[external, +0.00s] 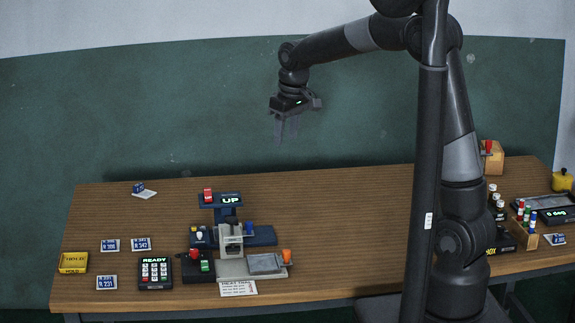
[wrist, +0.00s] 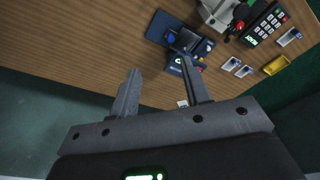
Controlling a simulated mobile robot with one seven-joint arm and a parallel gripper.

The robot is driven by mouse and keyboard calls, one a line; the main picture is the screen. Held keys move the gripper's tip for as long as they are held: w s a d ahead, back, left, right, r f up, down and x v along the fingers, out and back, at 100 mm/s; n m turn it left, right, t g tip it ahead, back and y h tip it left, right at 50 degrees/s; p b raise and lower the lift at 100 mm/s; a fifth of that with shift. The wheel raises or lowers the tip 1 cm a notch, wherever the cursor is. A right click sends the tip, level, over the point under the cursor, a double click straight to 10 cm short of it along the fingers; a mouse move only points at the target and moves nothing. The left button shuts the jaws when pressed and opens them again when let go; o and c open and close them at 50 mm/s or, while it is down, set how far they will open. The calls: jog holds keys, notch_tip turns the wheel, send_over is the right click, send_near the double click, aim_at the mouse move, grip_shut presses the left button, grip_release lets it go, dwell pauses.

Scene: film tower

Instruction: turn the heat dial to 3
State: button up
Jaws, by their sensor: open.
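A pale grey machine (external: 232,264) stands at the front middle of the wooden table, with a flat plate (external: 266,263) and an orange knob (external: 286,256) on its right. A white card (external: 238,288) with small print hangs at its front edge. I cannot make out which part is the heat dial or its setting. The machine also shows at the top of the wrist view (wrist: 217,13). My gripper (external: 287,139) is open and empty, high above the back of the table, its fingers pointing down. In the wrist view my gripper (wrist: 160,64) has nothing between its fingers.
A blue stand with an "UP" display (external: 230,198) rises behind the machine. A keypad reading "READY" (external: 155,273) and a box with red and green buttons (external: 198,267) are to its left. A yellow tray (external: 73,262) lies far left.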

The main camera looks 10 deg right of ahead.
jog(key=a+f+n, duration=0.2)
jog(key=a+f, duration=0.5)
jog(key=a, duration=0.5)
jog(key=n+g+h, duration=0.1)
jog(key=n+g, duration=0.1)
jog(key=n, duration=0.1)
send_near(194, 250)
jog(key=f, duration=0.8)
jog(key=shift+s+a+f, duration=0.1)
jog(key=shift+s+f, duration=0.15)
grip_shut()
